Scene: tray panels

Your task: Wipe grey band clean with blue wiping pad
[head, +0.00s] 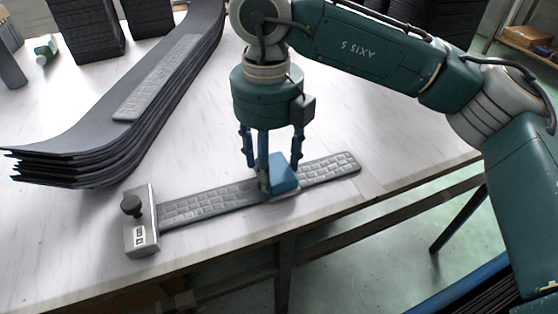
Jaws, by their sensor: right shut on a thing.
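The grey band (215,202) lies along the front part of the white table, with a brick-like pattern on its surface. Its left end meets a metal clamp block (140,238) with a dark knob on top. My right gripper (272,172) points down over the band, right of its middle. It is shut on the blue wiping pad (285,174), which sits low at the band, and I cannot tell if it presses on it. The pad and fingers hide part of the band. My left gripper is not in view.
A stack of dark curved panels (90,150) lies to the left, with a grey patterned strip (155,80) on top.

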